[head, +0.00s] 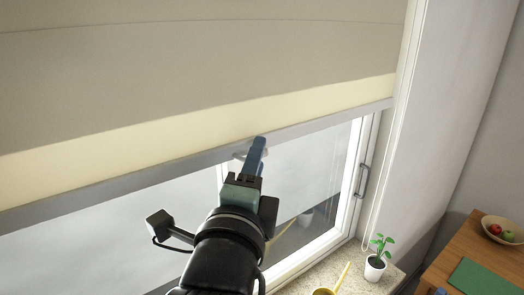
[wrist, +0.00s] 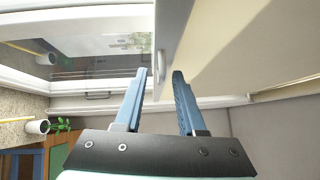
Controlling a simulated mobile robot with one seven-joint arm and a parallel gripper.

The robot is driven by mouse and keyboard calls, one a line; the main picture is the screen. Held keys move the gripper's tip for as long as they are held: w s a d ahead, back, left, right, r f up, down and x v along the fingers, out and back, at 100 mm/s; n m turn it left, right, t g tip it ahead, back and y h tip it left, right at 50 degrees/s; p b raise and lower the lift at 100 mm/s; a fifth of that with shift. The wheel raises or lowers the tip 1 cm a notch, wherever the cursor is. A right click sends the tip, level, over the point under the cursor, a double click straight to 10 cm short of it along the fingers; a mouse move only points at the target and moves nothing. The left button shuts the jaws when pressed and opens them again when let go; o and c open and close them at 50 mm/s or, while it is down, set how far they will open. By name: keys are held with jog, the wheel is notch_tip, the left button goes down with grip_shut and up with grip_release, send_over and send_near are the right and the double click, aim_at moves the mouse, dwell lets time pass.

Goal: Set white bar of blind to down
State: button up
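The blind (head: 200,70) is beige with a cream lower strip and covers the upper window. Its pale grey-white bottom bar (head: 110,189) runs from lower left to upper right across the glass. A small pale tab (head: 240,155) on the bar is partly hidden behind my fingers. My gripper (head: 254,150) is at the bar, its blue fingertips overlapping it. In the wrist view my gripper (wrist: 161,72) is open, and the tab (wrist: 160,65) and bar (wrist: 170,40) show between the fingertips. I cannot tell whether either finger touches them.
Uncovered glass lies below the bar, with a window handle (head: 363,180) on the right frame. A potted plant (head: 375,267) and a yellow utensil (head: 325,291) are on the sill. A wooden table (head: 465,245) with a fruit bowl (head: 500,230) stands at right.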

jog(key=shift+s+a, duration=0.1)
jog(key=shift+s, duration=0.1)
jog(key=shift+r, duration=0.1)
jog(key=shift+c, duration=0.4)
grip_shut()
dwell(0.7)
